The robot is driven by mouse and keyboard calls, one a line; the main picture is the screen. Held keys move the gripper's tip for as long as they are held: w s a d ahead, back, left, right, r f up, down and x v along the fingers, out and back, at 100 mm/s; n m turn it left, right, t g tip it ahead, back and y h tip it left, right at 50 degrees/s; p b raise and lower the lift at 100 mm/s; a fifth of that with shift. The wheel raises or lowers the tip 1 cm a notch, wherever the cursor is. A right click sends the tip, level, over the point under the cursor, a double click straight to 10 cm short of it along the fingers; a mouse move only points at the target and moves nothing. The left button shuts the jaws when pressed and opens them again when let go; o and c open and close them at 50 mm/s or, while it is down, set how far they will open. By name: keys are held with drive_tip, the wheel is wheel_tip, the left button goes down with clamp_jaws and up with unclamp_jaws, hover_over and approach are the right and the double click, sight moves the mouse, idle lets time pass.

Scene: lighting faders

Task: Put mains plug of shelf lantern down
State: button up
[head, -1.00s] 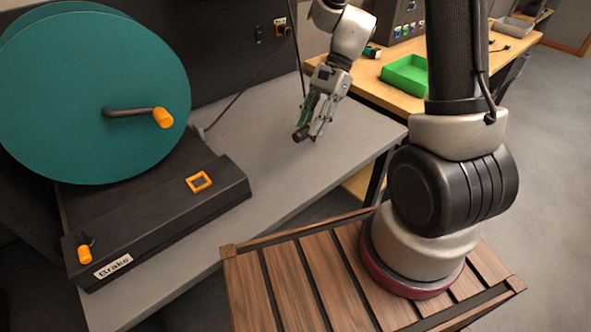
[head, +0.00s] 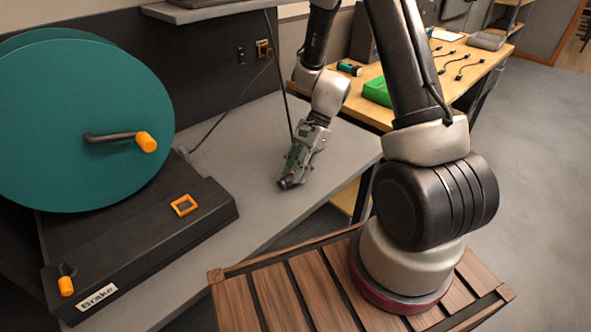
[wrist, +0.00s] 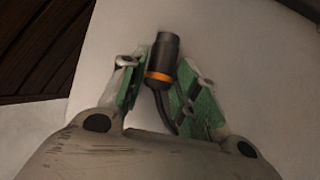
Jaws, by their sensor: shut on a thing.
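The mains plug (wrist: 166,52) is black with an orange ring, and its dark cord bends back between my fingers in the wrist view. My gripper (wrist: 160,85) is shut on it with green-padded fingers on both sides. In the head view my gripper (head: 293,172) points down low over the grey tabletop (head: 235,160), and the plug's dark end (head: 285,184) shows at its tips. I cannot tell whether the plug touches the tabletop. No lantern can be made out.
A large teal reel (head: 80,120) with a crank stands on a black brake base (head: 140,240) at left. An orange-edged wall socket (head: 264,48) is behind. A wooden bench with a green tray (head: 377,90) stands at right. The grey top around my gripper is clear.

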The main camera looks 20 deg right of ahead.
drive_tip(key=shift+f, duration=0.15)
drive_tip(key=o, duration=1)
drive_tip(key=shift+w+d+r, duration=0.15)
drive_tip(key=shift+d+r, duration=0.05)
drive_tip(key=shift+r, duration=0.3)
drive_tip(key=v, duration=1.1)
drive_tip(key=shift+s+d+r+n+t+h, duration=1.1)
drive_tip(key=shift+s+r+n, duration=1.15)
drive_tip(key=shift+s+r, duration=1)
drive_tip(key=shift+s+d+r+n+t+h, duration=1.1)
drive_tip(key=shift+s+r+n, duration=1.2)
drive_tip(key=shift+s+r, duration=0.9)
drive_tip(key=shift+s+d+r+n+t+h, duration=0.9)
drive_tip(key=shift+s+d+r+n+t, duration=0.4)
drive_tip(key=shift+s+r+n, duration=1.45)
